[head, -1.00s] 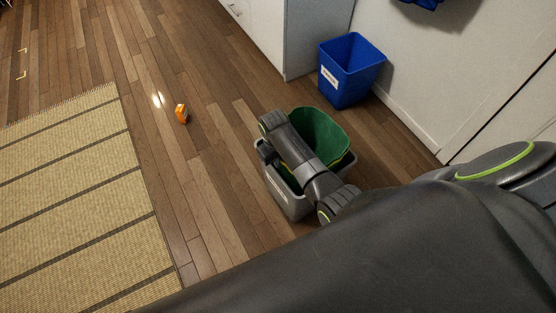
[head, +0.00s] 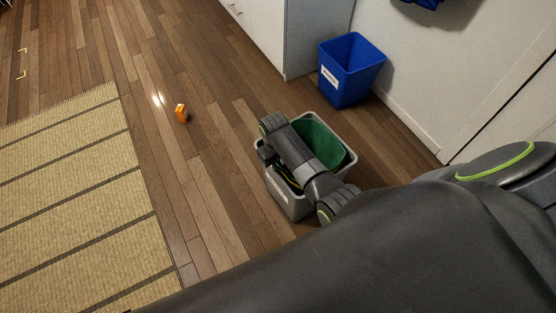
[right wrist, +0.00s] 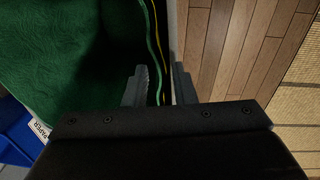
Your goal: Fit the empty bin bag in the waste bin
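The grey waste bin (head: 291,203) stands upright on the wood floor in the head view, with a white label on its front. The green bin bag (head: 322,142) sits inside it, with the bin's grey rim showing around its far and right sides. My right gripper (head: 268,157) is at the bin's left side, its fingertips hidden by my wrist. In the right wrist view the gripper (right wrist: 160,88) has its two fingers apart, with the bag's green and yellow edge strips (right wrist: 154,48) running between them. Green bag cloth (right wrist: 65,50) fills the left. My left gripper is out of view.
A blue paper bin (head: 350,70) stands behind, by the wall and white cabinet (head: 258,30). A small orange object (head: 182,113) lies on the floor to the left. A striped woven rug (head: 75,210) covers the left. Open floor lies between rug and bin.

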